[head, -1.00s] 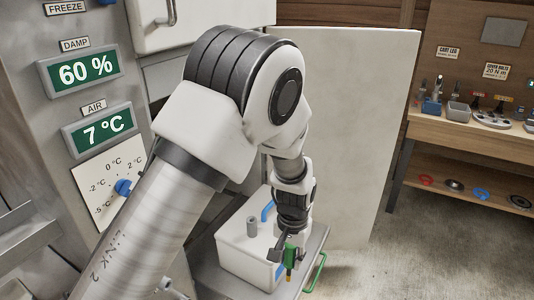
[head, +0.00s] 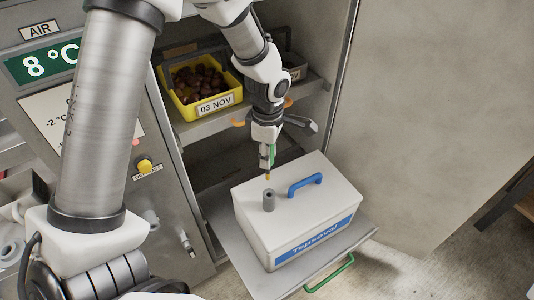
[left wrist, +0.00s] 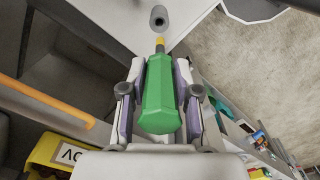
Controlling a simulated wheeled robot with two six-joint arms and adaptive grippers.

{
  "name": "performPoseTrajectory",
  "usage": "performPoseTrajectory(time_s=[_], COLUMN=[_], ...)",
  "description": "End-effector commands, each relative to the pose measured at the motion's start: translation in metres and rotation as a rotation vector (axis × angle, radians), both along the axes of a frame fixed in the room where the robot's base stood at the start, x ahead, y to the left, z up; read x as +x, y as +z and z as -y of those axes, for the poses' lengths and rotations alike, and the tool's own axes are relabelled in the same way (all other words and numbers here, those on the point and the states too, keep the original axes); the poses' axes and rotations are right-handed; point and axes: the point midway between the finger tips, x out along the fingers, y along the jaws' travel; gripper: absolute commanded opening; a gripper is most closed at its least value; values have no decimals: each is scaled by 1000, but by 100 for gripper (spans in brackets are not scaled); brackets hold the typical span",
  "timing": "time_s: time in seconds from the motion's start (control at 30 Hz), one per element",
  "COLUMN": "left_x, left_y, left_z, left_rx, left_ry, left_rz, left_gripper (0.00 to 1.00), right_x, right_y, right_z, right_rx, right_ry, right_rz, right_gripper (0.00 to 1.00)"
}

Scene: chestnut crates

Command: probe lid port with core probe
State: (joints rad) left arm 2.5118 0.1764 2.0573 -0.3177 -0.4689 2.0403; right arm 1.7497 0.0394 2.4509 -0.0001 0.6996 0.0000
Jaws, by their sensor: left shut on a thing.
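My left gripper (head: 266,150) is shut on the core probe (left wrist: 160,95), which has a green handle and a short yellow tip (head: 267,177). The probe points down, above the white box's lid. The lid port (head: 268,200) is a grey upright cylinder with a dark hole, near the lid's left edge. It also shows in the left wrist view (left wrist: 158,17), just beyond the tip. The tip appears above the port and apart from it. The white box (head: 285,232) has a blue handle (head: 305,185) on the lid. My right gripper is not in view.
The box stands on a pulled-out grey shelf (head: 235,262) with a green handle (head: 330,273). Behind it, a yellow crate (head: 212,104) of chestnuts sits on a cabinet shelf. An open pale door (head: 430,110) stands right. A panel with a yellow knob (head: 145,166) stands left.

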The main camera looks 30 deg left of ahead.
Motion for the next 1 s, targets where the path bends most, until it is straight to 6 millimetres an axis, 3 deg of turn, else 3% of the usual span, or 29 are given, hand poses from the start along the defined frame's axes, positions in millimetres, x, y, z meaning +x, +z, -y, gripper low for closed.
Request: performPoseTrajectory(time_s=[0.43,1.0], left_x=[-1,0], left_y=[-1,-56], left_z=[0,0], left_rx=[0,0], left_ry=[54,54], left_rz=[4,4], left_gripper=[0,0], right_x=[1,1], right_y=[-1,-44], right_z=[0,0], right_rx=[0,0], right_ry=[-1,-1], right_rz=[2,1], right_gripper=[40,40])
